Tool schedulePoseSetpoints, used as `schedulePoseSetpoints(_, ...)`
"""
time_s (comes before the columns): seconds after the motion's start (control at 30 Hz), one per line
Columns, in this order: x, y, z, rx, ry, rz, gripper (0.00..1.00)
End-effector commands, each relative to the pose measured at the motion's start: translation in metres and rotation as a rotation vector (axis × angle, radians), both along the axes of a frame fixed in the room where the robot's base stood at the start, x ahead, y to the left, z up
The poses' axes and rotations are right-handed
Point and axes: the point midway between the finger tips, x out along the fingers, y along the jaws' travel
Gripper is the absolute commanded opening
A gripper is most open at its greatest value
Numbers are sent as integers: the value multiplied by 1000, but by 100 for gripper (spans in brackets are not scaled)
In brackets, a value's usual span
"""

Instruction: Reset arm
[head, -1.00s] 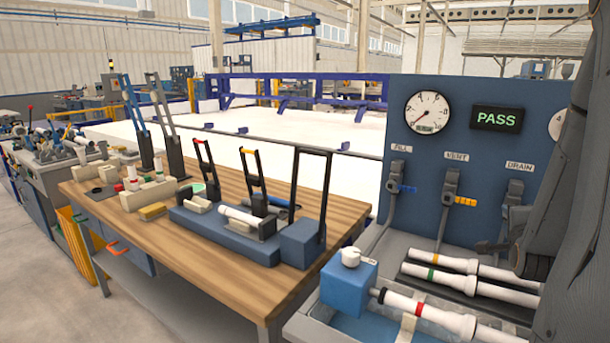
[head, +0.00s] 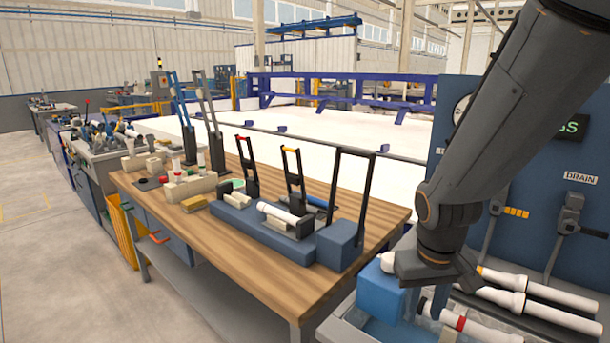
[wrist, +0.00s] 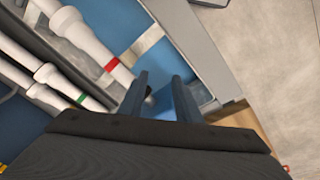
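My gripper (head: 438,300) hangs from my arm at the right of the head view, pointing down above the test-bench tray (head: 340,325). In the wrist view my gripper (wrist: 160,85) has its two dark fingers apart, with nothing visibly held between them. The red-banded white pipe (head: 475,329) lies in the tray just beyond the fingers; it also shows in the wrist view (wrist: 93,45). A blue block (head: 381,296) with a white fitting (head: 388,262) on top is partly hidden by my gripper.
More white pipes (head: 540,290) lie in the tray to the right. The blue test panel (head: 530,170) stands behind it, partly covered by my arm. A wooden workbench (head: 265,270) with fixtures (head: 262,230) is to the left. The floor (head: 50,250) at far left is clear.

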Motion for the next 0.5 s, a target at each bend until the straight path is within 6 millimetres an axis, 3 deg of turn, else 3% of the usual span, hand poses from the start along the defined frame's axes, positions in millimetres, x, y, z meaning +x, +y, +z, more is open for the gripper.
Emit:
schedulePoseSetpoints(0.13, -34, 23, -10, 15, 98, 79, 30)
schedulePoseSetpoints(0.43, -65, 40, -34, 93, 145, -15, 30)
schedulePoseSetpoints(0.5, -65, 40, -19, 90, 135, -13, 30)
